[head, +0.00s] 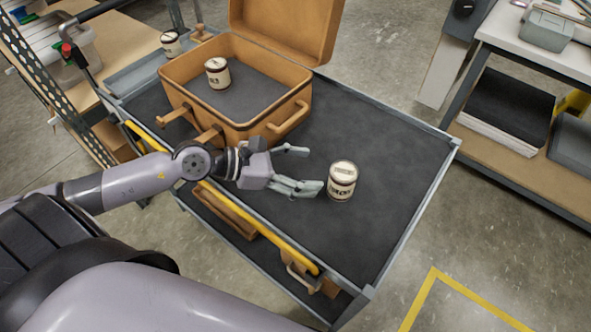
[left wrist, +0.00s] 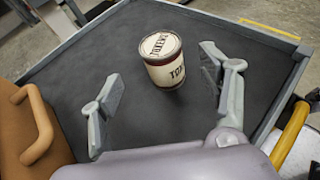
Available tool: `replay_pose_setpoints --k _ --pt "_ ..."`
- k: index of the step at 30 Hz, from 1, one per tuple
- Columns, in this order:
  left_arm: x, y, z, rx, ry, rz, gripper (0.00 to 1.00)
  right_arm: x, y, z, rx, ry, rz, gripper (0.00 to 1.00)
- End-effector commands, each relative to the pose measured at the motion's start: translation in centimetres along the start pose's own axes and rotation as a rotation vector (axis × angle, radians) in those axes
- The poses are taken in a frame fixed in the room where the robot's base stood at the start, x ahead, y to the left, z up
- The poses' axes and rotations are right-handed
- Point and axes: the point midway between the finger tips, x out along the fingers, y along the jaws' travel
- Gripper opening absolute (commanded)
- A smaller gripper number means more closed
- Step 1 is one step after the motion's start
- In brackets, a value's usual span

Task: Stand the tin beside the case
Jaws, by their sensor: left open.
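An orange-tan case (head: 236,125) stands with its lid up on the dark top of the cart. A cream tin with dark bands (head: 341,181) stands upright on the cart top, to the right of the case and apart from it. Another similar tin (head: 217,73) is inside the open case. My left gripper (head: 307,170) is open and empty, just left of the tin on the cart top. In the left wrist view the tin (left wrist: 166,62) stands ahead, between and beyond the open fingers (left wrist: 163,88). The case's side and handle (left wrist: 38,126) show at the left there. My right gripper is out of view.
The cart top (head: 395,150) is bare around the tin and has a raised grey rim. A third tin (head: 171,43) is behind the case at the back left. A yellow rail (head: 258,238) runs along the cart's near side. A shelf bench (head: 530,130) stands at the right.

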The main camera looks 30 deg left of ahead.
Motion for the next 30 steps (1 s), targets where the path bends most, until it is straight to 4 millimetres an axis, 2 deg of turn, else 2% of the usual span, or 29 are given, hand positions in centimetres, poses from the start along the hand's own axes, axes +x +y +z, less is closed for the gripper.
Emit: replay_pose_setpoints --k 3,9,30 --pt "-1.1 -0.1 -0.3 0.000 0.004 -0.001 0.70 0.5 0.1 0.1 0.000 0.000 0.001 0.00" --pt "-2.0 -0.1 0.0 0.001 0.001 -0.002 0.70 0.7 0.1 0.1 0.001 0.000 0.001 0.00" --pt "-2.0 -0.1 0.1 0.001 0.000 -0.002 0.70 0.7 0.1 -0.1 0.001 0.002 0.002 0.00"
